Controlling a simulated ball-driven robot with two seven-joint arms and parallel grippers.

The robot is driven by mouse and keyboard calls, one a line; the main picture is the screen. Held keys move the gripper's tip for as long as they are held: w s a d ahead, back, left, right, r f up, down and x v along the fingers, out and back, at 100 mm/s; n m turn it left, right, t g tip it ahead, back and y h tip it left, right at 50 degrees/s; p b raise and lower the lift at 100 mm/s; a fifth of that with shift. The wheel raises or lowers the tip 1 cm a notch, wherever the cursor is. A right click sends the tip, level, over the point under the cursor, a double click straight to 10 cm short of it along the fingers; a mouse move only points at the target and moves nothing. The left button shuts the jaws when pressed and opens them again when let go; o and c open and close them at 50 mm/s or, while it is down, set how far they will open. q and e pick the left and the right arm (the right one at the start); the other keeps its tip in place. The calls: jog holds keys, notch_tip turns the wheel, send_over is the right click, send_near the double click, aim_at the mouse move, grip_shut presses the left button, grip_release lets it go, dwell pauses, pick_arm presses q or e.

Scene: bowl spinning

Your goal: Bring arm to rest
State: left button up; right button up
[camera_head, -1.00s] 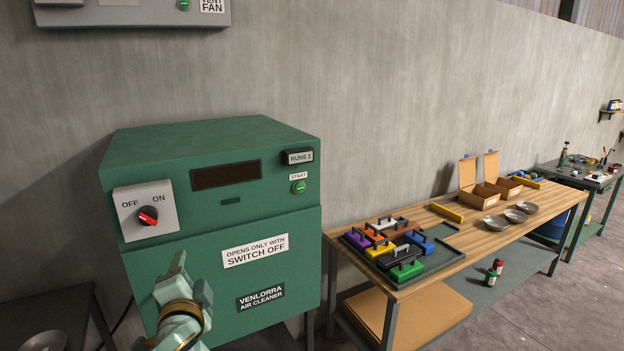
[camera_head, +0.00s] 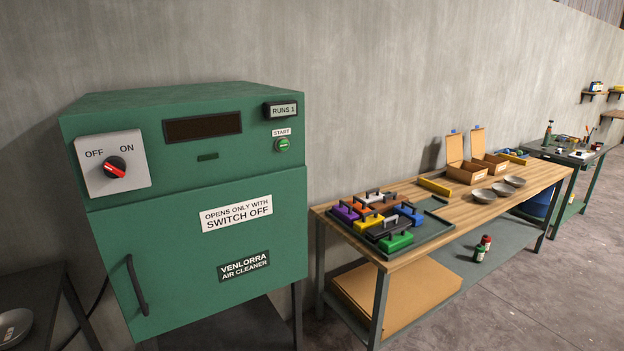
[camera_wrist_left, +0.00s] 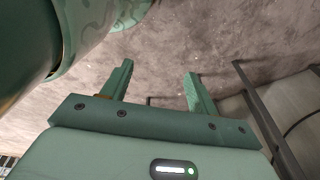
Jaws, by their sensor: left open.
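My left gripper (camera_wrist_left: 157,90) shows in the left wrist view, its two green fingers spread apart with nothing between them. Bare grey floor lies beyond the fingers. Neither of my arms shows in the head view. There, the green air cleaner (camera_head: 200,220) stands at the left with its door closed. Its red switch knob (camera_head: 115,167) sits between the OFF and ON labels, its pointer toward the right. The black door handle (camera_head: 137,285) is clear of any gripper. My right gripper is in neither view.
A wooden workbench (camera_head: 450,215) stands right of the cleaner, with a tray (camera_head: 420,243) of coloured handled blocks, open cartons (camera_head: 467,172) and metal bowls (camera_head: 483,196). A dark table (camera_head: 35,295) is at the lower left. Dark metal legs (camera_wrist_left: 262,115) stand right of my left gripper.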

pick_arm(q)
jog(key=s+f+g+b, duration=0.1)
jog(key=s+f, duration=0.2)
jog(key=s, duration=0.6)
jog(key=shift+a+f+g+b, duration=0.15)
jog(key=shift+a+g+b, duration=0.15)
jog(key=shift+a+b, duration=0.15)
